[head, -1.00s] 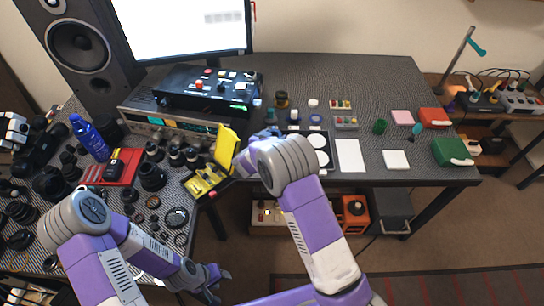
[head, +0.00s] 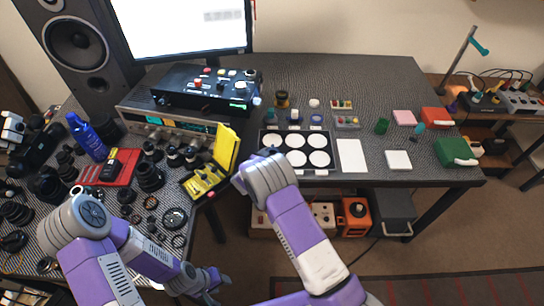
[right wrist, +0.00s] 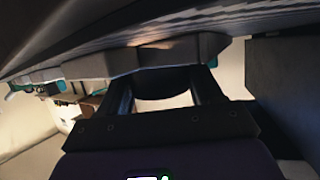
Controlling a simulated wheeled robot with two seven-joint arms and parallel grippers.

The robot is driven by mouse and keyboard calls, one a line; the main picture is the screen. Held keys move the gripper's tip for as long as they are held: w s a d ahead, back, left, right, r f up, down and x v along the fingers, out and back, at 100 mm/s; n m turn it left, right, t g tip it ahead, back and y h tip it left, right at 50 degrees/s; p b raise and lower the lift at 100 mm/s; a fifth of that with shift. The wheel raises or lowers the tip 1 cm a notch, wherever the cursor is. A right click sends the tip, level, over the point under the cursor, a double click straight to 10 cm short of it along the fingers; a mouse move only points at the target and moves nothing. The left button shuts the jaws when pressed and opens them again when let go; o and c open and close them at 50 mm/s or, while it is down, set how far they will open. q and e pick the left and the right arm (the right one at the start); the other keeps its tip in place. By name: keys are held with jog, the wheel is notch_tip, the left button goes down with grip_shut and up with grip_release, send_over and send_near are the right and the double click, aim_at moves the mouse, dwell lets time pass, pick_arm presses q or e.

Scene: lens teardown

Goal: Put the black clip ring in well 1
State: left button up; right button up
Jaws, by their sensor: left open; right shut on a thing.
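A black tray (head: 283,149) with several white round wells lies on the table in the middle of the head view. My right gripper (right wrist: 163,86) is shut on a dark, curved thing, apparently the black clip ring (right wrist: 165,78), between its two fingers in the right wrist view. In the head view my right wrist hides most of this gripper; it is at the tray's left end, over or beside the near left well. I cannot read any well number. My left gripper (head: 212,282) is open and empty, low in front of the table.
A yellow case (head: 226,150) stands open just left of the tray. A white sheet (head: 351,155) lies to its right. Small jars and parts stand behind the tray. Several black lens rings and barrels crowd the left table. Free table lies at the back right.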

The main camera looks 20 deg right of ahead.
jog(key=o, duration=1)
jog(key=shift+f, duration=0.1)
jog(key=shift+o, duration=0.2)
jog(key=shift+r, duration=0.25)
jog(key=p+v, duration=0.2)
jog(key=v, duration=1)
